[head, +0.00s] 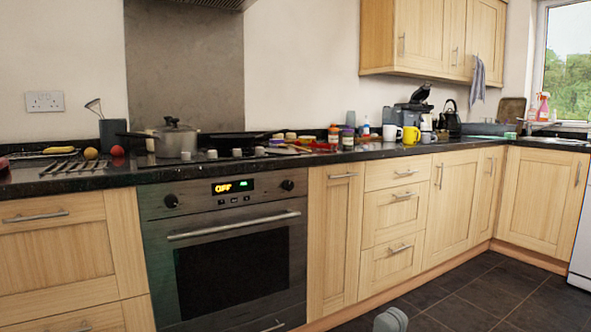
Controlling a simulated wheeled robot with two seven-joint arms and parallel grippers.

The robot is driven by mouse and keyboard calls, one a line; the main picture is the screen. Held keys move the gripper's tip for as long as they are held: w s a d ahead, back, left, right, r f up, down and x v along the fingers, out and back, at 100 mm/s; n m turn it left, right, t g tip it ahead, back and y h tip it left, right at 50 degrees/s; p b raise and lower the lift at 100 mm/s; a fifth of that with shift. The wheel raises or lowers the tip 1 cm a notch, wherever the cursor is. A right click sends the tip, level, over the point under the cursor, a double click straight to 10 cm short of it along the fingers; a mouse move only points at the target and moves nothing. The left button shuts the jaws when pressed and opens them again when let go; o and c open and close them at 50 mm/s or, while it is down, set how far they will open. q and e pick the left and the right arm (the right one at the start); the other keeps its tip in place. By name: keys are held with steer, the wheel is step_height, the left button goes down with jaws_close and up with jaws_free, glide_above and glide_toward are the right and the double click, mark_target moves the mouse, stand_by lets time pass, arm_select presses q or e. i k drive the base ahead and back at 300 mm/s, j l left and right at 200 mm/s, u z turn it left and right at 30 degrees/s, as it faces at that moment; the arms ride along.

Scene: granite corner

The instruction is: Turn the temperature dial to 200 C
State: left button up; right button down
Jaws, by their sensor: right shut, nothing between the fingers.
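The built-in oven (232,255) stands below the worktop, left of centre, with its door closed. Its control panel has a left black knob (171,200) and a right black knob (287,185). I cannot tell from here which is the temperature dial, and their markings are too small to read. The display (233,187) between them shows orange "OFF" and a small green figure. A grey rounded part of my right gripper (390,320) shows at the bottom edge, low and well away from the knobs. It is shut and empty; its fingertips are not clear. My left gripper is out of view.
The oven door's handle bar (235,225) sticks out below the panel. A pot (175,140) and several other items stand on the dark worktop (70,182) above. Wooden cupboards (335,240) flank the oven. The dark tiled floor (470,300) at right is clear.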

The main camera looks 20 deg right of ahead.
mark_target(288, 186)
steer(key=i+l+z, duration=0.1)
steer(key=l, duration=0.25)
steer(key=i+l, duration=0.15)
steer(key=l, duration=0.15)
steer(key=i+l+z, duration=0.15)
steer(key=l, duration=0.2)
steer(key=i+l+z, duration=0.3)
steer(key=i+l, duration=0.75)
